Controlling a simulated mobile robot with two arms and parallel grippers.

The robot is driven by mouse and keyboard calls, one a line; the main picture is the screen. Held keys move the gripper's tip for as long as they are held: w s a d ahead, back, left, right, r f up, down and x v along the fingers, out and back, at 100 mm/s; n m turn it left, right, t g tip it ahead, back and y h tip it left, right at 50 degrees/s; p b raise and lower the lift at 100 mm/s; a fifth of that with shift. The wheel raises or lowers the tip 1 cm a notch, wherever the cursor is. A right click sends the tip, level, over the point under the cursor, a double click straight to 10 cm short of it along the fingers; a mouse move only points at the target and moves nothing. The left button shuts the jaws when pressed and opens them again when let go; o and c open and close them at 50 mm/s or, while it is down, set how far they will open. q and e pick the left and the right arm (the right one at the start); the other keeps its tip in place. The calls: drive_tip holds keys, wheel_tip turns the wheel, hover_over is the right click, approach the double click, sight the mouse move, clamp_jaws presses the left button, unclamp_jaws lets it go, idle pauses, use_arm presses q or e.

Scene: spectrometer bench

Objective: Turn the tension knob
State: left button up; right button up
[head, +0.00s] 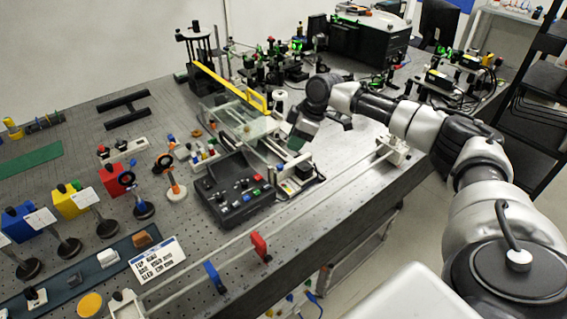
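I cannot tell for sure which part is the tension knob. A black control box (236,190) with several small knobs and coloured buttons sits on the bench, left of and nearer than my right gripper. A stage with a clear plate and metal rails (245,128) stands just left of the gripper. My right gripper (294,143) points down over the bench beside the stage. Its fingers are small and partly hidden, so I cannot tell whether they are open or touching anything. My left gripper is not in view.
A long rail (330,187) with a red clamp (260,246) and a blue clamp (214,277) runs along the bench's front edge. Lens posts and coloured blocks (113,178) stand at left. Optics with green lights (272,62) fill the back. A yellow bar (228,84) spans above the stage.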

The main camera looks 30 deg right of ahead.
sight(281, 166)
drive_tip(key=p+x, duration=0.1)
drive_tip(key=x, duration=0.7)
drive_tip(key=shift+w+a+f+p, duration=0.1)
drive_tip(key=shift+w+f+p, duration=0.05)
drive_tip(key=shift+f+p, duration=0.2)
drive_tip(key=shift+w+f, duration=0.1)
drive_tip(key=shift+f, duration=0.35)
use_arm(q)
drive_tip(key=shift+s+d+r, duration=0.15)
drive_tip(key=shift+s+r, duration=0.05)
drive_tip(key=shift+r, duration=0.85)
